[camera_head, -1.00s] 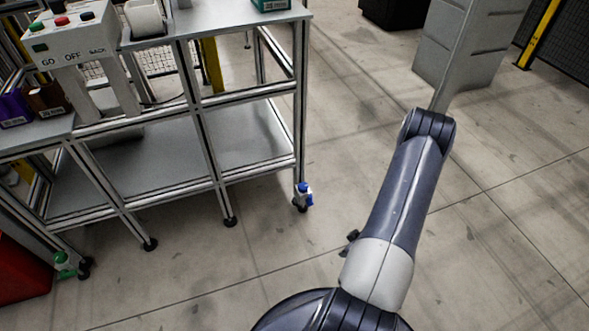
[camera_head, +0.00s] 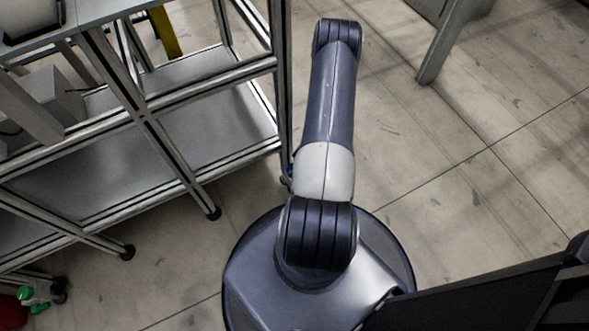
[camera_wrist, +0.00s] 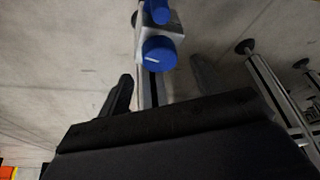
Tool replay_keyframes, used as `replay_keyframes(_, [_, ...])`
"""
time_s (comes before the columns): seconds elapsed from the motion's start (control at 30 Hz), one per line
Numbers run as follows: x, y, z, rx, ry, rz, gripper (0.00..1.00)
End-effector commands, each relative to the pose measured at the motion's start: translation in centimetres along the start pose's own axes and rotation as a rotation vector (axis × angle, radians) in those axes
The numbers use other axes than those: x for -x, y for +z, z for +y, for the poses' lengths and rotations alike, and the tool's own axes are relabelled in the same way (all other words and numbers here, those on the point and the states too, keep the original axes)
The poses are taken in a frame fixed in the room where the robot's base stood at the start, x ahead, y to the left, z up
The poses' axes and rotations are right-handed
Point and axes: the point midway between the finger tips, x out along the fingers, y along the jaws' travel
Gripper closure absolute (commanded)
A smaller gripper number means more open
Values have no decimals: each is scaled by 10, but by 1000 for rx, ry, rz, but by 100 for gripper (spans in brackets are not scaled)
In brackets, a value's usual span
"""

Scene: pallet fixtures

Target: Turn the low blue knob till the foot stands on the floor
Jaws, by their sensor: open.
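In the wrist view a round blue knob (camera_wrist: 158,53) with a white line on its face sits on a pale bracket (camera_wrist: 143,42) at the end of a metal leg. A smaller blue part (camera_wrist: 159,12) shows just beyond it. My gripper (camera_wrist: 161,86) is open, one dark finger either side of the leg. The knob lies ahead of the fingertips, apart from them. In the head view only a sliver of blue (camera_head: 291,171) shows at the rack's corner leg, mostly behind my arm. The foot under it cannot be made out.
The metal rack (camera_head: 150,110) fills the left, with black feet (camera_head: 213,213) on the floor. The other legs' feet (camera_wrist: 245,47) stand at right in the wrist view.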

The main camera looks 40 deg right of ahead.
Motion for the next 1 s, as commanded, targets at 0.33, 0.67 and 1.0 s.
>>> replay_keyframes(0.33, [-36,0,0,0,0,0,36])
replay_keyframes(0.67, [-36,0,0,0,0,0,41])
replay_keyframes(1.0, [-36,0,0,0,0,0,69])
